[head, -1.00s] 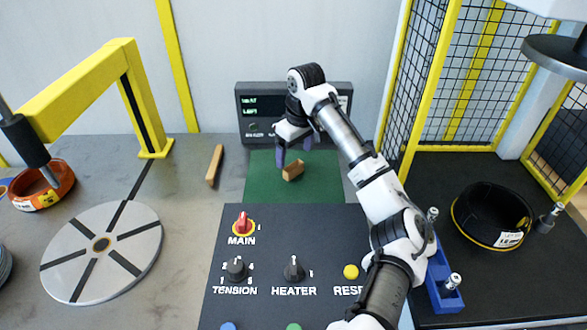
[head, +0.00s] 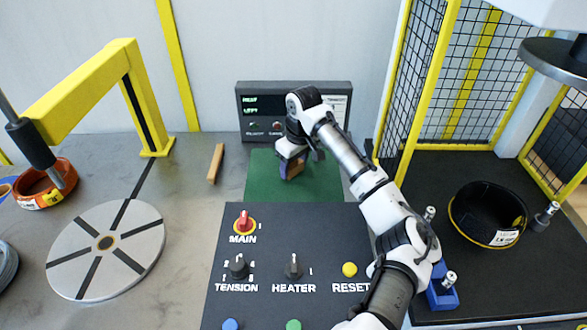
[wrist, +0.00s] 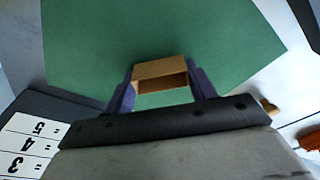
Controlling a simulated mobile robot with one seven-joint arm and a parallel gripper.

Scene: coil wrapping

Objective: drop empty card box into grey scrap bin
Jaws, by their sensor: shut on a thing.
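A small brown card box (wrist: 161,69), open-ended and empty inside, is between the purple fingers of my gripper (wrist: 165,84) in the wrist view. The fingers are shut on its two sides. In the head view my gripper (head: 291,165) is over the green mat (head: 262,186) and hides most of the box. I cannot tell whether the box touches the mat. No grey scrap bin shows in either view.
A control panel (head: 325,227) with knobs lies in front of the mat, and a display unit (head: 262,100) stands behind it. A wooden strip (head: 216,163) lies left of the mat. A round slotted plate (head: 82,265), a yellow frame (head: 135,90) and a black ring (head: 485,225) stand farther out.

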